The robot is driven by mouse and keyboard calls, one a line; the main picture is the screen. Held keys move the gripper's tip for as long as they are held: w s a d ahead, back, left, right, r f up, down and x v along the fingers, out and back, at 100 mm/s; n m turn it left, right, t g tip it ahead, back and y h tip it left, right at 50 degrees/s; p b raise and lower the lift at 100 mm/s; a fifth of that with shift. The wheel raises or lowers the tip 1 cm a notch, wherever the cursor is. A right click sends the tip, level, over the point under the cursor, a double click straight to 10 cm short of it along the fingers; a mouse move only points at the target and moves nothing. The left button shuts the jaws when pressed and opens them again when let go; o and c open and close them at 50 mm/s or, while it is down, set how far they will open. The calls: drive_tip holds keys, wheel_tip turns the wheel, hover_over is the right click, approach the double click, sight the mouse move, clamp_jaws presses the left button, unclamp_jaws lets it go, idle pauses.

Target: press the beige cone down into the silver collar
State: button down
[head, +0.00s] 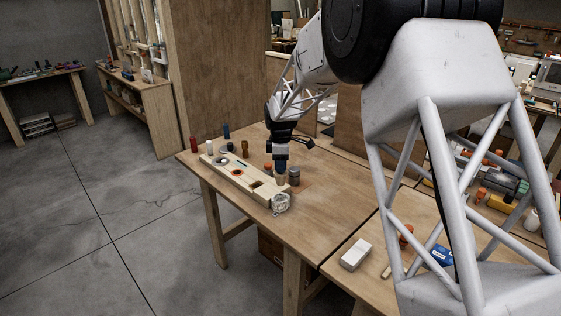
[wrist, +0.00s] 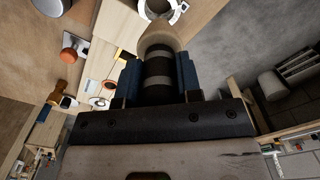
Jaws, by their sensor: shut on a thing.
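My gripper (head: 281,167) points down over the near right end of a long pale block on the wooden table. In the wrist view its blue fingers (wrist: 158,75) are shut on a dark and grey banded body with the beige cone (wrist: 160,38) at its far end. The cone also shows small below the fingers in the head view (head: 281,180). The silver collar (head: 280,203) is at the block's near right end, in front of the gripper. In the wrist view a silver ring (wrist: 181,10) shows just beyond the cone, partly hidden by it. I cannot tell whether they touch.
The pale block (head: 224,172) carries several fittings. Red (head: 194,144), white (head: 209,147) and blue (head: 227,131) cylinders stand at the left.

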sight(281, 176)
drive_tip(key=shift+f, duration=2.9)
drive_tip(key=shift+f, duration=2.9)
idle(0.5)
